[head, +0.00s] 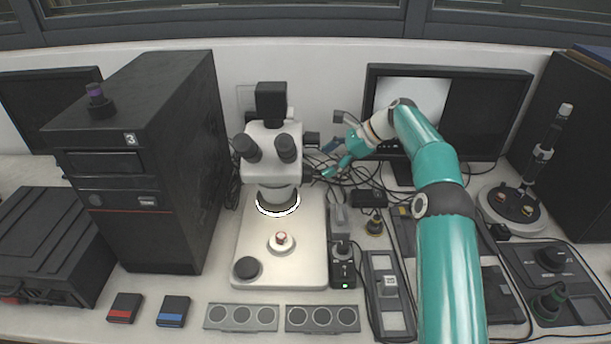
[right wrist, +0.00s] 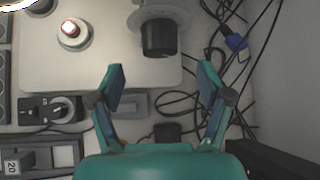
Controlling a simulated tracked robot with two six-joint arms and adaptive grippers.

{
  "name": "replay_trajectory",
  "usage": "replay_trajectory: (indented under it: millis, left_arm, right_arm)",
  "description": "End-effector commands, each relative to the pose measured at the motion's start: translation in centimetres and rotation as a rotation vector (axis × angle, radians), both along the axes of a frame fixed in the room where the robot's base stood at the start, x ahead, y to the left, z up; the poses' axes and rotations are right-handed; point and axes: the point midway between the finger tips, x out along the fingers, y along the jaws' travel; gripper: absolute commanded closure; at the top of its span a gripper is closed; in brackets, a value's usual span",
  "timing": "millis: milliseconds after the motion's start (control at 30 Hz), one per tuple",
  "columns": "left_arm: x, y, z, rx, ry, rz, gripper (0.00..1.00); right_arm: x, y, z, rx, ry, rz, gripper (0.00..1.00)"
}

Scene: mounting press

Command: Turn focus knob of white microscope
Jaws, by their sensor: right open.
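The white microscope (head: 270,150) stands upright on its pale base (head: 305,240), with black eyepieces and a lit ring under its head. In the right wrist view its focus knob (right wrist: 158,38) is a black cylinder on a pale round collar. In the head view I cannot make out the knob clearly beside the gripper. My right gripper (head: 328,161) is at the microscope's right side. Its fingers are open and empty; in the right wrist view the gripper (right wrist: 160,82) faces the knob, which lies between the finger lines, apart from both tips. My left gripper is not in view.
Loose black cables (right wrist: 240,80) lie right of the knob.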

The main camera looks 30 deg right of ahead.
Motion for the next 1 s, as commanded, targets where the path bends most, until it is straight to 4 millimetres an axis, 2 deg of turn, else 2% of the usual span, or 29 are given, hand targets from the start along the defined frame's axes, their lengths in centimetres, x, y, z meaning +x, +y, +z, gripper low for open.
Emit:
replay_trajectory:
  millis: [200, 400, 833, 867, 1000]
  left_arm:
    - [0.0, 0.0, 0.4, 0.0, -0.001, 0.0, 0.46]
    - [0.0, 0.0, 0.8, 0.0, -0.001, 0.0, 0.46]
    - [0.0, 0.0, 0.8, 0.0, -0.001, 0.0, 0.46]
    - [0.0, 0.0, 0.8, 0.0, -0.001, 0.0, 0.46]
    - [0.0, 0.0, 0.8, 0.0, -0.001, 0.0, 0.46]
  right_arm:
    - [2.2, 2.4, -3.2, 0.001, 0.003, 0.001, 0.22]
    - [3.6, 3.8, -5.1, 0.0, 0.001, -0.001, 0.22]
    - [4.2, 4.2, -5.9, -0.001, -0.001, -0.003, 0.22]
    - [4.2, 4.2, -5.9, -0.001, -0.001, -0.003, 0.24]
    - [4.2, 4.2, -5.9, -0.001, -0.001, -0.003, 0.47]
